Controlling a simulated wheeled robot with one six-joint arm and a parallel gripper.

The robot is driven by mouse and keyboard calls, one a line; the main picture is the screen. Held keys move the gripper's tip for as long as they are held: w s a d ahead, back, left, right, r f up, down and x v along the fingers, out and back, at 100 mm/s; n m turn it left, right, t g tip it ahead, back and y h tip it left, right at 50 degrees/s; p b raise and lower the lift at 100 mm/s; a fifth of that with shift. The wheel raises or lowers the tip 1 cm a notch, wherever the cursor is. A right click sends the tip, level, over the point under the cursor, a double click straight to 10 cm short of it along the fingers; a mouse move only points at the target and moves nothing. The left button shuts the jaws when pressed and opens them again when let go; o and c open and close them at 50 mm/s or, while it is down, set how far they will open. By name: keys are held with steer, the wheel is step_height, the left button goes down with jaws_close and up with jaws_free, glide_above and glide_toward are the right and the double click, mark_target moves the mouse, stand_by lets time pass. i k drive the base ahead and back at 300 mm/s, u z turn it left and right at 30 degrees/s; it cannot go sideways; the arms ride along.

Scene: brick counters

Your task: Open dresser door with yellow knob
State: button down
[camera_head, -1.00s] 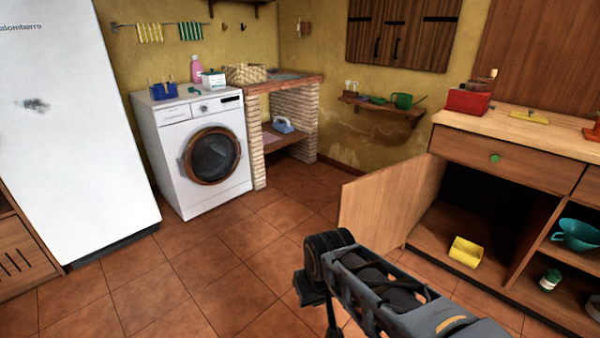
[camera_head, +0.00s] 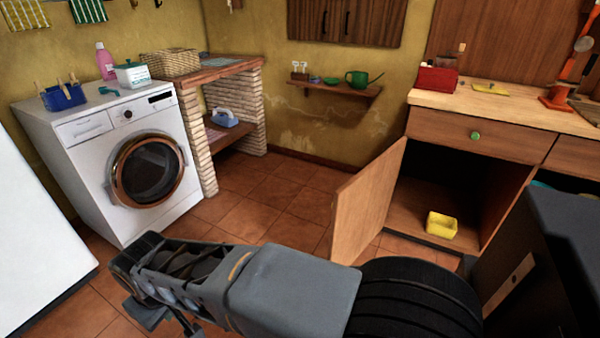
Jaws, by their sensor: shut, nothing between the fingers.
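The wooden dresser (camera_head: 484,136) stands at the right. Its left lower door (camera_head: 368,200) is swung out into the room, leaving a dark compartment open. No yellow knob shows; the door's outer face is turned away or hidden. A green knob (camera_head: 475,135) sits on the shut drawer above. A yellow box (camera_head: 441,225) stands on the compartment floor. My arm stretches across the bottom of the view in front of the door. Its far joint is at the lower left, and no gripper fingers can be made out.
A white washing machine (camera_head: 95,135) and a brick-legged counter (camera_head: 248,105) stand at the left and back. A white fridge (camera_head: 30,240) is at the left edge. Bare tiled floor (camera_head: 255,200) lies between them and the open door. A wall shelf (camera_head: 340,91) hangs behind.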

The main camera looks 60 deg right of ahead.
mark_target(360, 205)
steer(key=z, duration=0.2)
steer(key=i, duration=1)
steer(key=z, duration=1.4)
steer(key=i, duration=0.75)
steer(key=z, duration=0.85)
